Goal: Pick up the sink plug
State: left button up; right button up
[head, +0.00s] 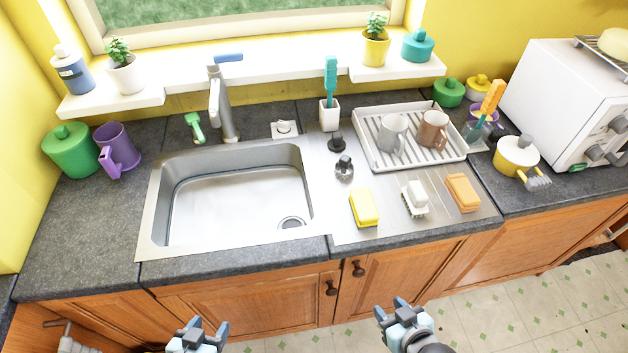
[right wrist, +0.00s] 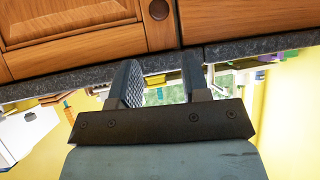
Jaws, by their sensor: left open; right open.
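A small black plug-like piece (head: 337,143) with a knob stands on the steel drainboard, right of the sink basin (head: 240,205). A small metallic piece with a dark top (head: 344,169) sits just in front of it. I cannot tell for certain which of these is the sink plug. The drain hole (head: 291,222) shows at the basin's front right. My left gripper (head: 206,326) is open and empty, low in front of the cabinets. My right gripper (head: 390,309) is open and empty, also in front of the cabinets and well short of both pieces. Its spread fingers also show in the right wrist view (right wrist: 162,78).
A yellow sponge (head: 364,208), a white brush (head: 414,198) and an orange sponge (head: 463,193) lie on the drainboard. A dish rack (head: 375,158) with two mugs stands behind. The faucet (head: 220,105) rises behind the basin. The counter's front edge (head: 240,266) lies between my grippers and the sink.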

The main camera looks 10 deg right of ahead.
aim_at(336, 144)
jog(key=l+u, duration=0.35)
jog(key=k+l+u, duration=0.1)
jog(key=l+u, duration=0.2)
jog(key=l, duration=0.25)
jog(key=k+l+u, duration=0.15)
jog(key=l+u, duration=0.2)
